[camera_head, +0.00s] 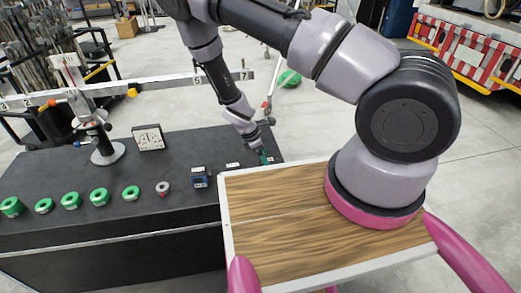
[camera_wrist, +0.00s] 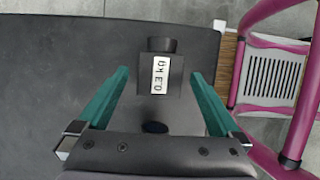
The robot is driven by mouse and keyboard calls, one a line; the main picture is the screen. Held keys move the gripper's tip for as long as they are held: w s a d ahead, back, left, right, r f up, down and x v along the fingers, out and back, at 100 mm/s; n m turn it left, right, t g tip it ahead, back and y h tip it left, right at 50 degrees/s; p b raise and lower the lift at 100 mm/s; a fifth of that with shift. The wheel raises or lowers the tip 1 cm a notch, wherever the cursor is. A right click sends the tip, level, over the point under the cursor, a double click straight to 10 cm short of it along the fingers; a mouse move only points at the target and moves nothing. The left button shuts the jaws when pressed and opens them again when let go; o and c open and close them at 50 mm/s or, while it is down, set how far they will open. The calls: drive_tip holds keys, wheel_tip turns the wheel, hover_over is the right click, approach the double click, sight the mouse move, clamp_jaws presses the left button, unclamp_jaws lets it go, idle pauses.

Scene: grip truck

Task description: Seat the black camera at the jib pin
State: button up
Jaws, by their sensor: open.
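In the wrist view, a small black camera (camera_wrist: 173,88) with a white number label sits on the dark worktop, between the teal fingers of my gripper (camera_wrist: 159,76). The fingers are open, one on each side, with a visible gap to the camera. In the head view, my gripper (camera_head: 265,157) reaches down to the right end of the black bench; the camera there is mostly hidden by the fingers.
My wooden deck is close on the right.

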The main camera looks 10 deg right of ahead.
sight(269, 159)
drive_tip(key=shift+x, duration=1.85)
clamp_jaws()
drive_tip(key=c, duration=1)
unclamp_jaws()
drive_tip(key=shift+o, duration=0.2)
drive_tip(key=shift+r, duration=1.3)
drive_tip(key=shift+r, duration=2.5)
wheel_tip(269, 159, up, 8)
drive_tip(key=shift+f, duration=0.25)
